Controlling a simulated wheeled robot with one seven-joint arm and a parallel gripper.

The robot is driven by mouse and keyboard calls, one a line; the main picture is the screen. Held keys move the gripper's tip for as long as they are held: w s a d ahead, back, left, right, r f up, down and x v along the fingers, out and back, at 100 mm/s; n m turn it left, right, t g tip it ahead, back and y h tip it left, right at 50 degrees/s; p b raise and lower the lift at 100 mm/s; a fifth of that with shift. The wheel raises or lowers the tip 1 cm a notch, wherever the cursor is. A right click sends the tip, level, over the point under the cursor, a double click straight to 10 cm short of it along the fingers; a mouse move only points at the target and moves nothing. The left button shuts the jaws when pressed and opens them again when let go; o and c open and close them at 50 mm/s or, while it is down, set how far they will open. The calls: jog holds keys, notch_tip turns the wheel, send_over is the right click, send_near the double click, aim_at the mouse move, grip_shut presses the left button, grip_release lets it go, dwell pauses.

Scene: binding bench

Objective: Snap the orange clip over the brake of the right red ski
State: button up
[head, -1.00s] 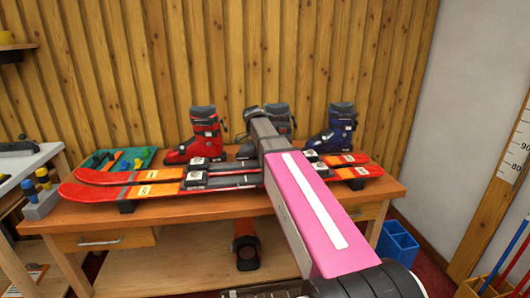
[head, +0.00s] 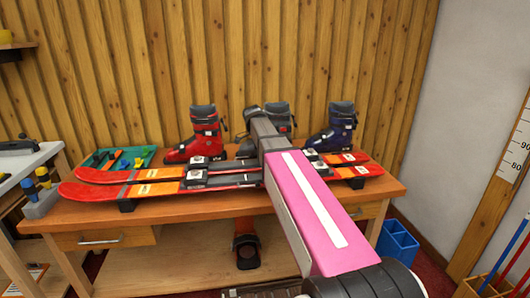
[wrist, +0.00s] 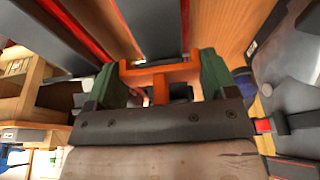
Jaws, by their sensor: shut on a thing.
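In the wrist view, my gripper (wrist: 163,70) has its green fingers shut on the orange clip (wrist: 140,77). Dark ski surfaces with red edges (wrist: 58,38) show just beyond the fingers, at upper left. My arm covers the middle of the skis and hides my gripper and the clip there. I cannot make out the brake, nor whether the clip touches a ski.
A red boot (head: 205,135), a grey boot (head: 277,120) and a blue boot (head: 335,130) stand behind the skis on the wooden bench (head: 200,207). A green tray (head: 118,158) of tools is at the left rear. Blue bins (head: 398,245) stand right of the bench.

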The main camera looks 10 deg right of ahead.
jog(key=shift+f, duration=1.85)
jog(key=o, duration=0.9)
jog(key=shift+r, duration=0.1)
jog(key=shift+r, duration=4.9)
